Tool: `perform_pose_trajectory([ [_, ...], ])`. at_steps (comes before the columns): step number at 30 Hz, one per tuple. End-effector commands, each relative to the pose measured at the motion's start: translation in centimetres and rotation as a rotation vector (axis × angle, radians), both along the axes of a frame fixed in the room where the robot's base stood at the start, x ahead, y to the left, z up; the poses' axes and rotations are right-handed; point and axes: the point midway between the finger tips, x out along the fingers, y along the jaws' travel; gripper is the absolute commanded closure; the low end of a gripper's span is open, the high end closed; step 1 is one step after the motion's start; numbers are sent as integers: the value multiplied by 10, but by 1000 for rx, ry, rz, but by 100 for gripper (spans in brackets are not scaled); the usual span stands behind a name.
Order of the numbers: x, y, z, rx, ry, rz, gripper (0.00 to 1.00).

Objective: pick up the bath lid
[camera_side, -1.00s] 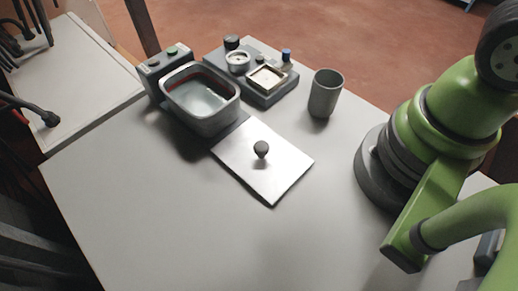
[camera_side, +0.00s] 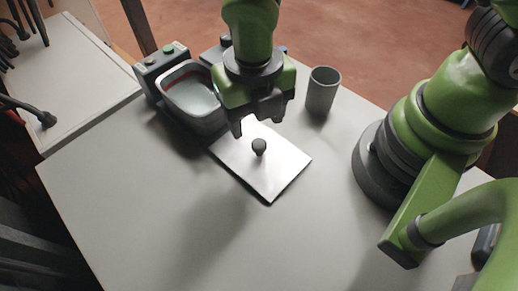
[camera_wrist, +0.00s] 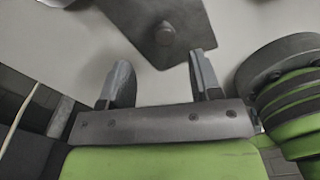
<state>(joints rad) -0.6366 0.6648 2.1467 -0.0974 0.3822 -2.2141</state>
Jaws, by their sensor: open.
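The bath lid (camera_side: 275,174) is a flat, shiny, square metal plate with a dark round knob (camera_side: 259,147) standing up from its middle. It lies flat on the white table, beside the bath (camera_side: 193,93). The bath is an open metal tub with liquid in it and a grey control block behind. My gripper (camera_side: 257,129) is open and empty, above the lid near the knob in the side view. In the wrist view the lid (camera_wrist: 147,17) and knob (camera_wrist: 165,34) lie beyond the fingertips of my gripper (camera_wrist: 160,72), and the fingers are apart. My gripper partly hides the bath's right side.
A grey cup (camera_side: 322,92) stands right of the lid. A grey device (camera_side: 213,53) behind the bath is mostly hidden by my arm. The front of the white table (camera_side: 140,225) is clear.

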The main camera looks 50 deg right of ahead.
Motion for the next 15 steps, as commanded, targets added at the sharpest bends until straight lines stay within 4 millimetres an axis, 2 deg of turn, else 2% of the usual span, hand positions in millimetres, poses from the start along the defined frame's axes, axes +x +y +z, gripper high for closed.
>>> perform_pose_trajectory([
  [3,-1,-1,-15,-3,4,-4,42],
  [10,-3,-2,-34,-3,3,-4,42],
  [15,-6,-5,-59,-4,4,-5,42],
])
